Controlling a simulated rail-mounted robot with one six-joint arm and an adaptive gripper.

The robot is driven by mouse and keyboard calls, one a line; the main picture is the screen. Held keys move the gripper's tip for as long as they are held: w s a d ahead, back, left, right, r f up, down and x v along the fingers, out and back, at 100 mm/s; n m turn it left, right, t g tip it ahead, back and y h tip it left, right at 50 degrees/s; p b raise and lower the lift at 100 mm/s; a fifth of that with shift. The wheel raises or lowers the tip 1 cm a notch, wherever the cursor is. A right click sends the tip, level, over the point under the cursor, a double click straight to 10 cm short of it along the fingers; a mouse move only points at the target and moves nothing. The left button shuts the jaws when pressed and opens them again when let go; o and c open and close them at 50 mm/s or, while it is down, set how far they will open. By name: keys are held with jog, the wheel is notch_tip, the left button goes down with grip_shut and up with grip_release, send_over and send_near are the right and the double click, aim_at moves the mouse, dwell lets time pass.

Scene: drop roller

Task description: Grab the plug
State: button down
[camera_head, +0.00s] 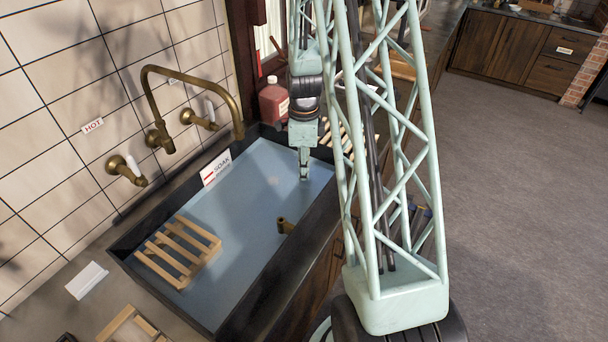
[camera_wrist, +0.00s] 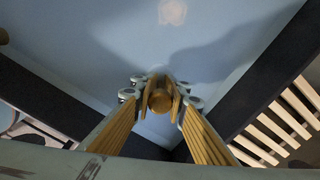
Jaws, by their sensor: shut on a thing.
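My gripper (camera_head: 304,172) hangs low over the far right end of the blue-grey sink (camera_head: 250,215). In the wrist view its yellow ribbed fingers (camera_wrist: 161,98) are closed around a round brown piece (camera_wrist: 161,101), which looks like the plug. The fingers hide much of it. I cannot make out the piece in the head view, nor tell whether it touches the sink bottom. A pale round patch (camera_head: 272,180) shows on the sink bottom, apart from the gripper; it also shows in the wrist view (camera_wrist: 172,12).
A wooden slatted rack (camera_head: 180,249) sits at the sink's near left end. A brass fitting (camera_head: 286,227) stands at its right wall. A brass faucet (camera_head: 190,72) arches over the back. A SOAK sign (camera_head: 216,166) and red bottle (camera_head: 273,100) stand along the rim.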

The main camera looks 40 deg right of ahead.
jog(key=shift+r, duration=4.75)
